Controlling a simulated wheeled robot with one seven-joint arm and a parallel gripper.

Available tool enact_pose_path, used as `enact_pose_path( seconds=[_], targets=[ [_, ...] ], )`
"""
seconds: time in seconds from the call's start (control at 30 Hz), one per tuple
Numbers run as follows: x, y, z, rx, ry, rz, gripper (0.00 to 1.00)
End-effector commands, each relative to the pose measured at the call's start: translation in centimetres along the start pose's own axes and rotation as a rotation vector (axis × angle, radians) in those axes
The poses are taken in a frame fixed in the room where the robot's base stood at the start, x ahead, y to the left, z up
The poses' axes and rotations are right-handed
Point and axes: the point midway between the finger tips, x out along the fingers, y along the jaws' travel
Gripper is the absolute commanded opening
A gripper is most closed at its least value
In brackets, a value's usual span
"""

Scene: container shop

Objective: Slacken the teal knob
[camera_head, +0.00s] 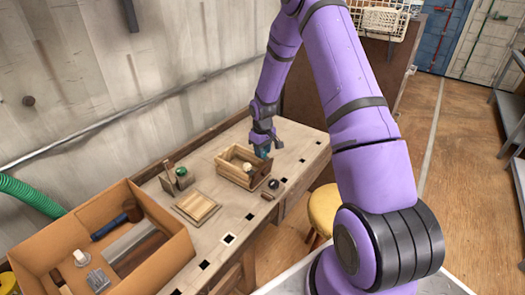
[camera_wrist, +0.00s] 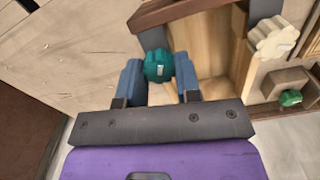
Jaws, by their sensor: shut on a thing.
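The teal knob (camera_wrist: 159,67) is a rounded, lobed knob with a small white mark, at the end of a wooden box. My gripper (camera_wrist: 160,78) is shut on it, with a blue finger on either side. In the head view my gripper (camera_head: 263,143) reaches down to the right end of the wooden box (camera_head: 236,176) on the bench, and the teal knob (camera_head: 262,152) shows only partly below the fingers. A cream knob (camera_wrist: 273,37) stands to the right in the wrist view, with a green knob (camera_wrist: 290,98) farther right.
A cardboard box (camera_head: 182,256) with a mallet and other items stands at the left end of the bench (camera_head: 292,148). A small wooden frame (camera_head: 196,207) lies in front of the wooden box. A black knob (camera_head: 273,184) is close to its right. A yellow stool (camera_head: 325,207) stands beside the bench.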

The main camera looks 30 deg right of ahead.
Motion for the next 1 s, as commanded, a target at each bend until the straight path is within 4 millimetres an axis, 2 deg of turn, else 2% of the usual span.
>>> enact_pose_path(
  seconds=[0.17, 0.2, 0.27, 0.3, 0.67, 0.77, 1.0],
  targets=[
    [0.1, 0.0, 0.1, 0.001, -0.003, -0.001, 0.08],
    [0.1, 0.0, 0.1, 0.001, -0.003, -0.001, 0.41],
    [0.1, 0.0, 0.1, 0.001, -0.003, -0.001, 0.54],
    [0.1, 0.0, 0.1, 0.001, -0.002, -0.001, 0.57],
    [-0.6, 0.0, 0.0, 0.002, 0.001, 0.000, 0.57],
    [-1.8, 0.0, 0.0, 0.002, 0.002, 0.001, 0.57],
    [-6.4, 0.0, 0.0, 0.002, 0.002, 0.001, 0.57]
  ],
)
